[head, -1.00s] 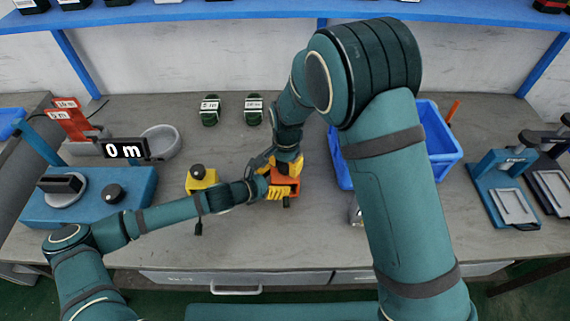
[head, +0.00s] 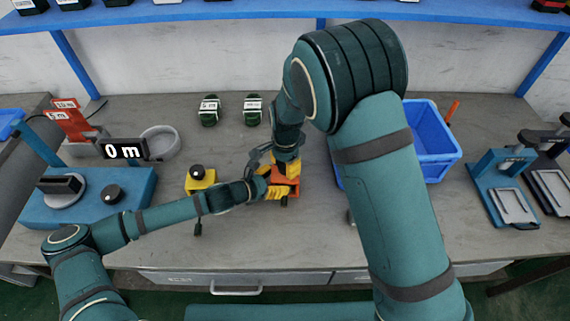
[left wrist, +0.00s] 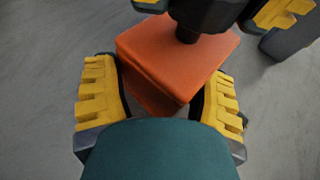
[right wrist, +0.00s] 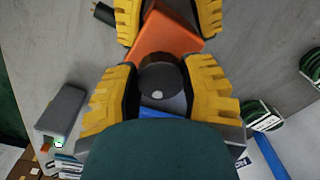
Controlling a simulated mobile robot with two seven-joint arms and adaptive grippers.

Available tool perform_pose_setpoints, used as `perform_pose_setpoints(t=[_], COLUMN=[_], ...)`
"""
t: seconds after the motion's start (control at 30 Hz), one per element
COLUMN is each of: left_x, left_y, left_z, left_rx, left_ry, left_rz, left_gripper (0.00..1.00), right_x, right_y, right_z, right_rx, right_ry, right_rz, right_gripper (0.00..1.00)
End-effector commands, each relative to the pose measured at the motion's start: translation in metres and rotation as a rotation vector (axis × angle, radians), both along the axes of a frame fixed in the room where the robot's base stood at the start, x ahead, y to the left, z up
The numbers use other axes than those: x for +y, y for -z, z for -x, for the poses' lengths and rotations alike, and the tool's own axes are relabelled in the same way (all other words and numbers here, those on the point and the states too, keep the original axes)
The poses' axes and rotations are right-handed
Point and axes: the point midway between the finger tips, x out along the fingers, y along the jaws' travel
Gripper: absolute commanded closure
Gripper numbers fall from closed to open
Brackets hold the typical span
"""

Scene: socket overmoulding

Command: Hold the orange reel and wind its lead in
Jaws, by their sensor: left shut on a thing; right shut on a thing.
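The orange reel (head: 291,181) is on the bench at the centre, partly hidden by both grippers. My left gripper (head: 275,189) is shut on the body of the orange reel from the left. In the left wrist view the orange body (left wrist: 175,60) lies between the yellow finger pads. My right gripper (head: 286,165) is above the reel, shut on its dark round knob (right wrist: 161,84); the yellow pads stand on both sides of the knob. A short dark end (head: 284,202) shows at the front of the reel. The rest of the lead is hidden.
A yellow reel (head: 206,181) with a black knob stands to the left. Two dark green round items (head: 209,111) lie behind. A blue bin (head: 428,145) is behind my right arm. A blue winding stand (head: 85,208) with a "0 m" display (head: 124,151) is at left.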

Motion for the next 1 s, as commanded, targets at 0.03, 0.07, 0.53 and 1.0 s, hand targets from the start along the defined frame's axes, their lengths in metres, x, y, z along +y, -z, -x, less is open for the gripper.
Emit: perform_pose_setpoints(t=[0.03, 0.07, 0.53, 1.0], left_x=[0.0013, 0.0013, 0.0011, 0.0005], left_y=[0.0004, 0.0004, 0.0004, 0.0002], left_z=[-0.0018, -0.0018, -0.0018, -0.0007], left_rx=[0.001, 0.001, 0.0, 0.0], left_ry=[-0.005, -0.005, -0.005, -0.002], left_rz=[-0.002, -0.002, -0.002, -0.001], left_gripper=[0.68, 0.68, 0.71, 1.0], right_x=[0.003, 0.0031, 0.0033, 0.0012], right_y=[0.0003, 0.0003, 0.0007, -0.0012], right_z=[0.0033, 0.0034, 0.0037, 0.0011], right_rx=[0.008, 0.008, 0.01, 0.002], right_ry=[-0.002, -0.003, -0.004, -0.002], right_rz=[-0.002, -0.002, -0.003, -0.001], right_gripper=[0.93, 0.93, 0.93, 0.23])
